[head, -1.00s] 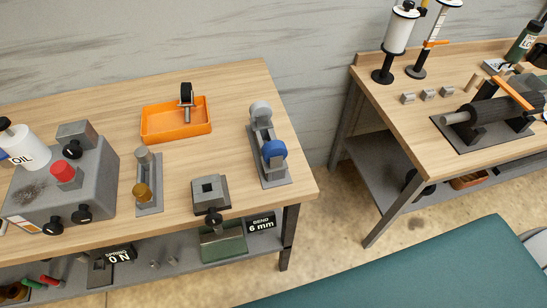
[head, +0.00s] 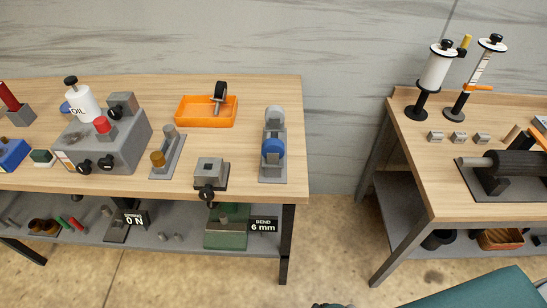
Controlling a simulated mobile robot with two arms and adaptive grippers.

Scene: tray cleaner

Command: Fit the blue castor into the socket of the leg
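A black-wheeled castor (head: 220,92) stands upright in an orange tray (head: 190,121) at the back. Neither of my grippers shows in the head view.
A grey machine (head: 120,150) with knobs and a red button stands left on the bench (head: 240,178). A holder with a brass-coloured knob (head: 158,159) lies between it and the block. A gap separates this bench from the right bench (head: 420,160). A teal surface (head: 470,293) lies at lower right.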

